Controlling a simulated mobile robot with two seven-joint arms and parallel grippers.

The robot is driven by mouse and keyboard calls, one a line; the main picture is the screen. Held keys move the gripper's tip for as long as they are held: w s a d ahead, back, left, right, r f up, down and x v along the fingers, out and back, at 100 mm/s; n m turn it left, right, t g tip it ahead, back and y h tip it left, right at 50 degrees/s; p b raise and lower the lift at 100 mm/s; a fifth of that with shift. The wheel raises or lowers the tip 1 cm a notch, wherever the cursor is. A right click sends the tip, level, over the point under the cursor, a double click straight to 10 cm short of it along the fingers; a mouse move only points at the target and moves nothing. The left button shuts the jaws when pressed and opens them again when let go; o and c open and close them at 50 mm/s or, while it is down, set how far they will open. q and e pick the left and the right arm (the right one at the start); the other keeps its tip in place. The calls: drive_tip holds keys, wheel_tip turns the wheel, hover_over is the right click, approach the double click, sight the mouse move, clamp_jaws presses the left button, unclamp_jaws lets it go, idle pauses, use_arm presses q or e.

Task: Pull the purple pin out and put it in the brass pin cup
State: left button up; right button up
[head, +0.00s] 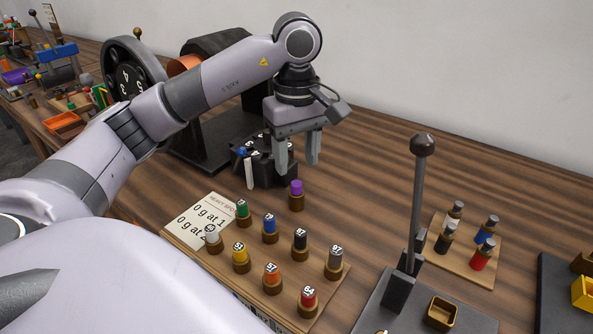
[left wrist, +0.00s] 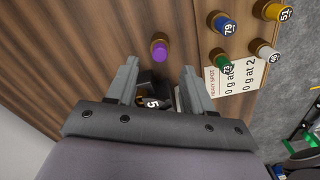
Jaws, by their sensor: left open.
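The purple pin (head: 296,187) stands upright in a small brass cup (head: 296,203) on the table, beside a black numbered drum (head: 262,180). In the left wrist view the purple pin (left wrist: 160,52) shows from above with the brass rim around it. My left gripper (head: 298,166) is open and empty, fingers pointing down, above the pin and apart from it. In the left wrist view the open fingers (left wrist: 160,70) lie either side of the gap just below the pin. My right gripper does not show.
A wooden board (head: 320,312) with several numbered coloured pegs and a paper card (head: 200,220) lies in front. A tall lever (head: 415,210) and a second peg board (head: 485,270) stand right. A dark stand with a numbered wheel (head: 130,75) is behind my arm. Bare table lies right of the pin.

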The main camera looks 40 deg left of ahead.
use_arm(q)
drive_tip(key=shift+r, duration=1.1)
drive_tip(key=shift+s, duration=0.1)
